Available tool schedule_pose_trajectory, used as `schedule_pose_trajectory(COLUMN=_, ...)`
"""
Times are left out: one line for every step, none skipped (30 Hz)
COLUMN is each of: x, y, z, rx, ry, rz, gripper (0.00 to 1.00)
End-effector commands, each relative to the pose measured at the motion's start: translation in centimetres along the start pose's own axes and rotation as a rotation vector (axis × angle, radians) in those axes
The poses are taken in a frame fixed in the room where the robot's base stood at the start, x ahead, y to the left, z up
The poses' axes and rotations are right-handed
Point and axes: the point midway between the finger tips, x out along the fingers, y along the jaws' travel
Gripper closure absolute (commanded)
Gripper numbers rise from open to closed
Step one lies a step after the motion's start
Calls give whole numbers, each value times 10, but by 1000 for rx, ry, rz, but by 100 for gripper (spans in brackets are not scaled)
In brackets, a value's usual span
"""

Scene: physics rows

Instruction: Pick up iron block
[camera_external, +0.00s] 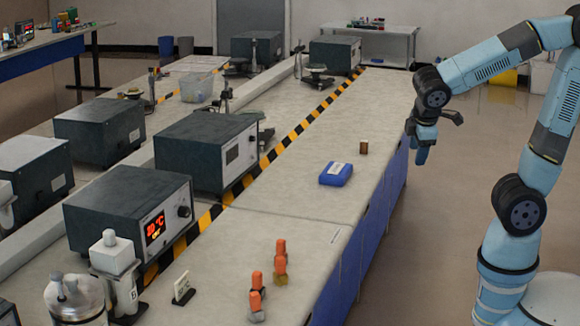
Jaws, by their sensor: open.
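A small brown block (364,147) stands on the pale bench top near its right edge; it may be the iron block, but its material is hard to tell. My gripper (437,135) is to the right of this block, apart from it and higher, around the bench's right edge. Its fingers are spread and nothing shows between them. A blue box (336,174) with a white label lies on the bench just in front and to the left of the brown block.
Several orange-topped objects (279,262) and a small white sign (182,288) stand on the near bench. Dark instrument boxes (208,146) line the left, behind a yellow-black stripe (275,152).

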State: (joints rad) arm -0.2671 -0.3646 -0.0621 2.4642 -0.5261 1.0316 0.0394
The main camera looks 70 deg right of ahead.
Motion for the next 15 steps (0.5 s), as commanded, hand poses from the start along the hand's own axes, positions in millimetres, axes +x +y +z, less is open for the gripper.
schedule_pose_trajectory(x=7, y=0, z=-7, rx=-55, ry=-32, rz=31, gripper=48)
schedule_pose_trajectory(x=10, y=0, z=-11, rx=-87, ry=-50, rz=53, gripper=48)
schedule_pose_trajectory(x=14, y=2, z=-17, rx=-128, ry=-71, rz=83, gripper=48)
schedule_pose_trajectory(x=17, y=2, z=-21, rx=-160, ry=-87, rz=106, gripper=48)
schedule_pose_trajectory(x=21, y=3, z=-25, rx=-191, ry=-104, rz=129, gripper=48)
schedule_pose_trajectory(x=24, y=4, z=-31, rx=-234, ry=-124, rz=161, gripper=48)
schedule_pose_trajectory(x=27, y=4, z=-36, rx=-265, ry=-138, rz=185, gripper=48)
schedule_pose_trajectory(x=30, y=4, z=-41, rx=-297, ry=-151, rz=209, gripper=48)
schedule_pose_trajectory(x=33, y=4, z=-48, rx=-340, ry=-170, rz=243, gripper=48)
schedule_pose_trajectory(x=36, y=4, z=-53, rx=-371, ry=-182, rz=268, gripper=48)
schedule_pose_trajectory(x=38, y=4, z=-59, rx=-403, ry=-194, rz=294, gripper=48)
schedule_pose_trajectory(x=41, y=3, z=-66, rx=-446, ry=-209, rz=329, gripper=48)
schedule_pose_trajectory(x=43, y=3, z=-72, rx=-478, ry=-220, rz=355, gripper=48)
schedule_pose_trajectory(x=45, y=2, z=-78, rx=-510, ry=-230, rz=382, gripper=48)
schedule_pose_trajectory(x=47, y=0, z=-87, rx=-553, ry=-242, rz=419, gripper=48)
